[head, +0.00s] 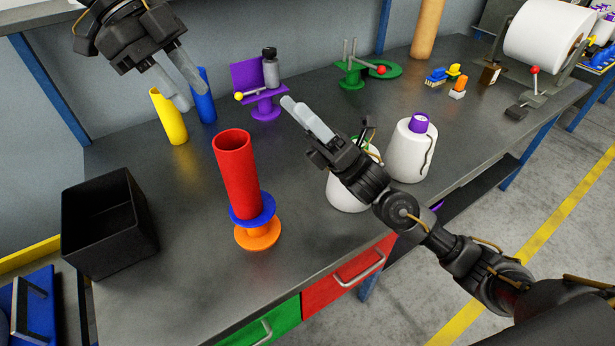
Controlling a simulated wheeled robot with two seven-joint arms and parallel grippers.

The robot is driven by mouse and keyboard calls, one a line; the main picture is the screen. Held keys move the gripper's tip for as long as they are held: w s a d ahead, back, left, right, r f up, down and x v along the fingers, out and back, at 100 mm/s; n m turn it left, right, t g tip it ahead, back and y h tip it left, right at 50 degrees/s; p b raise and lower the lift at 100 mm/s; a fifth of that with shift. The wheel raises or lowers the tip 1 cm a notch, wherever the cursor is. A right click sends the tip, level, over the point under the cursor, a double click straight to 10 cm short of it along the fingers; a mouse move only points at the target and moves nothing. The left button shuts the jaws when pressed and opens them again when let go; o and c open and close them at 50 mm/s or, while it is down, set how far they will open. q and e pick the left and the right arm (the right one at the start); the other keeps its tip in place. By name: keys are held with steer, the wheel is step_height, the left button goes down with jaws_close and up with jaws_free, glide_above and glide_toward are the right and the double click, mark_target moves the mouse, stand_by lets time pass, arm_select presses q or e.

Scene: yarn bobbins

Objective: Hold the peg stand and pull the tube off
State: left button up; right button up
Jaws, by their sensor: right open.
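The red tube (237,172) stands upright, leaning slightly in the picture, on the peg stand. The stand has a blue disc (262,212) and an orange base (259,236); its peg is hidden inside the tube. My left gripper (192,95) hangs above and to the left of the tube, over the back of the table, open and empty. My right gripper (302,116) is to the right of the tube, apart from it, open and empty, with its fingers pointing up-left in the picture.
A black bin (106,232) stands at the left. Yellow (168,117) and blue (204,98) tubes stand behind the red tube. A purple stand (266,108) and green stand (352,77) are farther back. The table between bin and stand is clear.

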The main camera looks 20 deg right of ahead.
steer(key=s+a+f+t+h, duration=0.25)
steer(key=f+h, duration=0.25)
steer(key=f, duration=0.5)
steer(key=n+g+h, duration=0.2)
steer(key=n+h, duration=0.2)
steer(key=h, duration=0.2)
glide_toward(261, 216)
steer(key=shift+w+d+f, duration=0.15)
steer(key=shift+w+f, duration=0.15)
steer(key=shift+f, duration=0.25)
steer(key=shift+w+d+f, duration=0.1)
steer(key=shift+w+f, duration=0.25)
steer(key=shift+f, duration=0.15)
steer(key=shift+w+a, duration=0.3)
steer(key=x, duration=1)
steer(key=shift+f, duration=0.15)
